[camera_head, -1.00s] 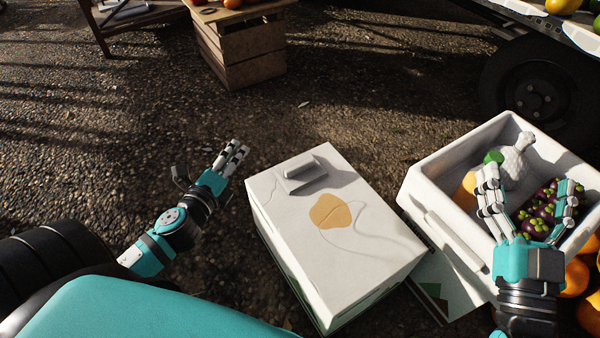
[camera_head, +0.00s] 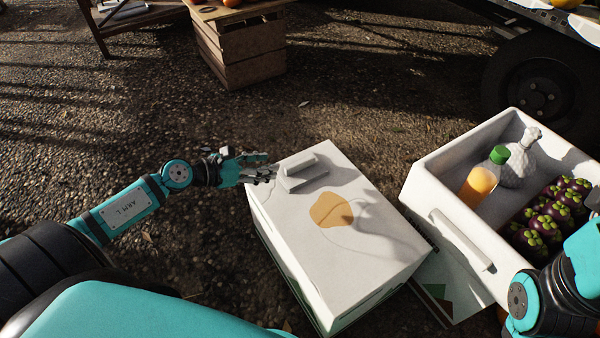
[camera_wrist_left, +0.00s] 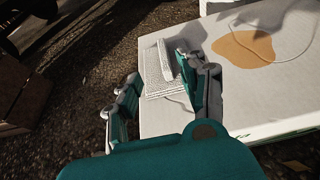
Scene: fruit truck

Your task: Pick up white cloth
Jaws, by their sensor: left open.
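The white cloth (camera_head: 303,172) is a small folded, textured piece lying on the top of a white box near its far left corner. In the left wrist view the cloth (camera_wrist_left: 160,72) lies between my spread fingers. My left gripper (camera_head: 264,171) is open and empty at the box's left edge, just left of the cloth. I cannot tell whether a finger touches the cloth. My right arm (camera_head: 555,290) is at the lower right, with its gripper out of the picture.
The white box (camera_head: 375,255) has an orange patch (camera_head: 331,210) on top. To its right, a white crate (camera_head: 450,150) holds a bottle (camera_head: 480,183), a wrapped pale item (camera_head: 521,160) and mangosteens (camera_head: 552,212). A wooden crate (camera_head: 240,50) and a wheel (camera_head: 538,90) stand behind.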

